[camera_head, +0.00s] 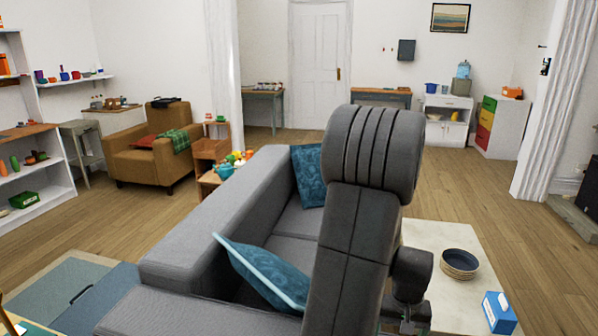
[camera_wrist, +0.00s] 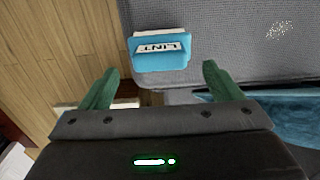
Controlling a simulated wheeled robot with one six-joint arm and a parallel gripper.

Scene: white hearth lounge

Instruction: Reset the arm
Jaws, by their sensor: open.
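My gripper (camera_wrist: 159,68) shows in the wrist view with its two green fingers spread wide apart and nothing between them. A blue and white box marked LINT (camera_wrist: 162,58) rests on a grey fabric surface beyond the fingertips, apart from them. My arm rises upright in the middle of the head view, bent at the top, in front of the grey sofa (camera_head: 200,215). The gripper itself cannot be made out in the head view.
Blue cushions (camera_head: 308,175) lie on the sofa. To the right, a pale low table (camera_head: 430,240) bears stacked dark bowls (camera_head: 459,263) and a blue box (camera_head: 498,312). A brown armchair (camera_head: 150,155) stands back left. Wooden floor (camera_head: 500,220) is clear at right.

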